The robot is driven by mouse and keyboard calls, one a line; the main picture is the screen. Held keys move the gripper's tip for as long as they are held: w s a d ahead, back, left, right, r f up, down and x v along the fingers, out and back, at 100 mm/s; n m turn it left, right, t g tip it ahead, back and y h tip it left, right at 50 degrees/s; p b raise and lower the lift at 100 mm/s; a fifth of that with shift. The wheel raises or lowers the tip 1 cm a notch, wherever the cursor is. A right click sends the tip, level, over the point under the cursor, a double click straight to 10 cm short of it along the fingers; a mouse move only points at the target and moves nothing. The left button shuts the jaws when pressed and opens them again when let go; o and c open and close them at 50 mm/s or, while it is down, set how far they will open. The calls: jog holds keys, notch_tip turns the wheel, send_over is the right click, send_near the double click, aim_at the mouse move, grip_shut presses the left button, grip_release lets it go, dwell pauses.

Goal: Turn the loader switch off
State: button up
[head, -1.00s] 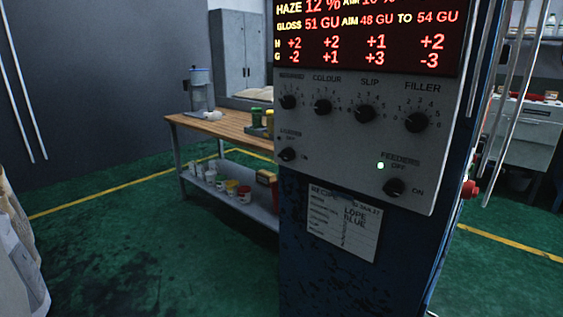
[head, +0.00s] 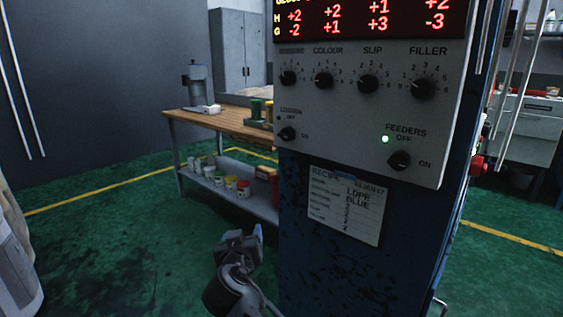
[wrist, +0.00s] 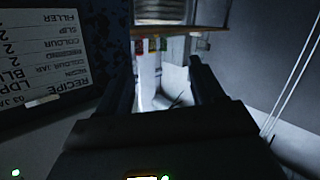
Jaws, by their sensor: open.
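The loader switch (head: 287,134) is a small black rotary knob at the lower left of the grey control panel (head: 330,110), in the head view. OFF is printed above it and ON to its right. Its pointer is too small to read surely. The small lamp beside its label looks dark. My gripper (head: 246,240) is low and left of the blue column, below the panel and apart from the switch. In the wrist view, my gripper (wrist: 163,78) has its two dark fingers spread with nothing held between them. The switch is not clearly seen there.
The feeders switch (head: 400,160) with a lit green lamp is at the panel's lower right. Several dials line the panel above. A recipe card (head: 345,203) hangs below it and shows upside down in the wrist view (wrist: 42,50). A wooden workbench (head: 215,121) stands behind, left.

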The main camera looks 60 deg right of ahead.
jog(key=w+d+r+m+g+h+b, duration=0.25)
jog(key=d+r+m+g, duration=0.3)
jog(key=d+r, duration=0.3)
jog(key=m+g+h+b, duration=0.1)
jog(key=m+g, duration=0.5)
jog(key=m, duration=0.1)
send_near(283, 136)
jog(key=x, duration=0.2)
jog(key=shift+t, duration=0.25)
jog(key=shift+s+d, duration=0.25)
jog(key=shift+d, duration=1)
jog(key=shift+s+d, duration=0.25)
jog(key=shift+d, duration=0.95)
jog(key=shift+s+d, duration=0.3)
jog(key=shift+d, duration=0.95)
jog(key=c, duration=1)
